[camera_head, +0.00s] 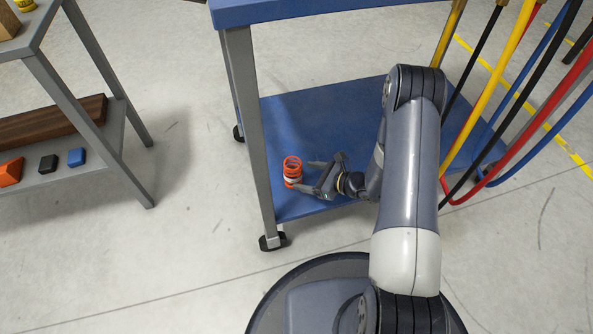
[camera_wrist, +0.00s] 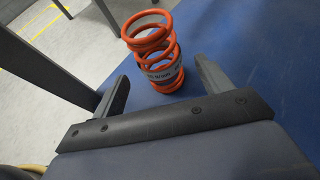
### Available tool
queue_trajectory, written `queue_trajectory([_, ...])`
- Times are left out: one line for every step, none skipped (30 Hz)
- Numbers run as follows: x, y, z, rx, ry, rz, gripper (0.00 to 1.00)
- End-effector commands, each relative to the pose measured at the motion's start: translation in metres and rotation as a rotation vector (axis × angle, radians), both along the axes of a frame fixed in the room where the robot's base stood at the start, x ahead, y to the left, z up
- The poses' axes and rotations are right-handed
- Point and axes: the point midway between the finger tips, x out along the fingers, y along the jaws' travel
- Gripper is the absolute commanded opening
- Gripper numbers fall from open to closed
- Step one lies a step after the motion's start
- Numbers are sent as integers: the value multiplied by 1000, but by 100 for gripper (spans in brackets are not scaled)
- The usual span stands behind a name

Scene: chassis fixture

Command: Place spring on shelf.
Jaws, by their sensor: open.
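The orange coil spring (camera_head: 292,169) stands upright on the blue lower shelf (camera_head: 325,117) of the wheeled cart, near its left front corner post. My gripper (camera_head: 304,175) reaches in from the right, low over that shelf, with its fingers pointing at the spring. In the wrist view the spring (camera_wrist: 153,52) has a pale label band around its middle. It stands just ahead of and between the two open fingertips (camera_wrist: 160,78), with gaps visible beside it. Whether a finger touches it, I cannot tell.
The cart's grey post (camera_head: 251,130) rises close to the left of the spring, and its blue top shelf (camera_head: 320,8) is above. A grey rack (camera_head: 75,95) with a brown wooden block (camera_head: 50,122) stands at left. Coloured hoses (camera_head: 500,95) hang at right.

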Motion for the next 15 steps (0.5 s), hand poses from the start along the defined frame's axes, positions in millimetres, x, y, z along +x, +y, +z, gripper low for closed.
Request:
queue_trajectory([-5, -10, 9, 1, 1, -5, 74])
queue_trajectory([-7, -15, 11, 0, 0, -4, 74])
queue_trajectory([-11, -21, 13, 1, 0, -4, 74])
queue_trajectory([-13, -26, 15, 1, 0, -4, 74])
queue_trajectory([-16, -29, 17, 0, 1, -4, 74])
queue_trajectory([-18, -34, 19, 0, 0, -4, 74])
queue_trajectory([-20, -37, 20, 0, 0, -2, 74])
queue_trajectory([-22, -40, 21, 0, 0, -2, 74])
queue_trajectory([-23, -43, 22, 0, 0, -3, 74])
queue_trajectory([-24, -45, 23, 0, -1, -2, 74])
queue_trajectory([-26, -47, 23, -1, -1, -1, 74])
queue_trajectory([-27, -48, 24, 0, -1, 0, 74])
queue_trajectory([-27, -49, 24, 0, -1, 0, 74])
queue_trajectory([-28, -50, 24, 0, -1, 0, 74])
queue_trajectory([-28, -50, 24, 0, -1, 0, 74])
